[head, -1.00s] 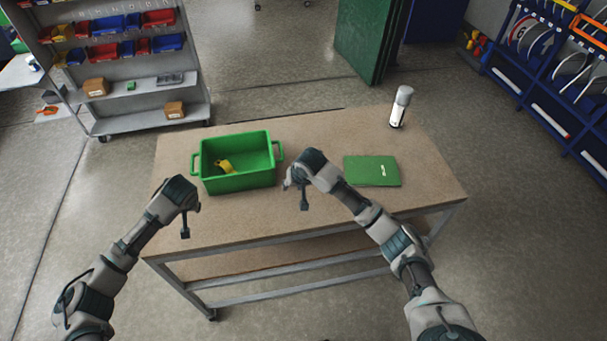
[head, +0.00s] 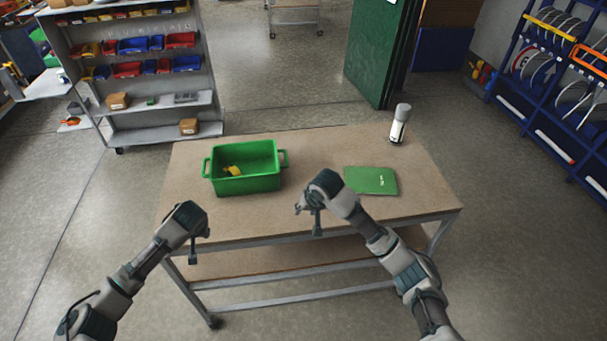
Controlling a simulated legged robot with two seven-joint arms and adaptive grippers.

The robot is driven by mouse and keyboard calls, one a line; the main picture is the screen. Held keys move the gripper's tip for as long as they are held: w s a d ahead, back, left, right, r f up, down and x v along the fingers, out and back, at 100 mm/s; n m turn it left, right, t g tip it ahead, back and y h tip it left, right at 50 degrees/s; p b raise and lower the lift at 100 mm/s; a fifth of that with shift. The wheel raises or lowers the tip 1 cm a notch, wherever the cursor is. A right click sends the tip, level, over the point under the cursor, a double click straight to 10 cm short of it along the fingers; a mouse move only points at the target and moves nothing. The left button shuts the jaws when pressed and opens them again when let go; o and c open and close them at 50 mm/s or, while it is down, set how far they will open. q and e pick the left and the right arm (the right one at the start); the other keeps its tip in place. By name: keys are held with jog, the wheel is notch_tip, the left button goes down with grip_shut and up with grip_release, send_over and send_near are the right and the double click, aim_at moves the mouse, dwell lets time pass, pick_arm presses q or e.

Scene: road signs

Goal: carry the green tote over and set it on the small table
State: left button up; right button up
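The green tote (head: 246,184) stands upright on the near workbench (head: 300,165), left of its middle, with a handle at each end. A small yellow object (head: 232,171) lies inside it. My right gripper (head: 308,220) is open and empty, to the right of the tote and nearer to me, apart from it. My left gripper (head: 197,252) is nearer to me than the tote, by the bench's front left; its fingers are partly hidden, so its opening is unclear. A small table (head: 294,14) shows at the top edge, partly cut off.
A shelf unit with bins (head: 165,135) is at the left, a blue rack (head: 540,110) at the right. A green panel (head: 376,55) stands behind the bench. Floor between is clear.

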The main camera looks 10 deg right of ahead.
jog(key=v, duration=0.7)
jog(key=shift+w, duration=0.15)
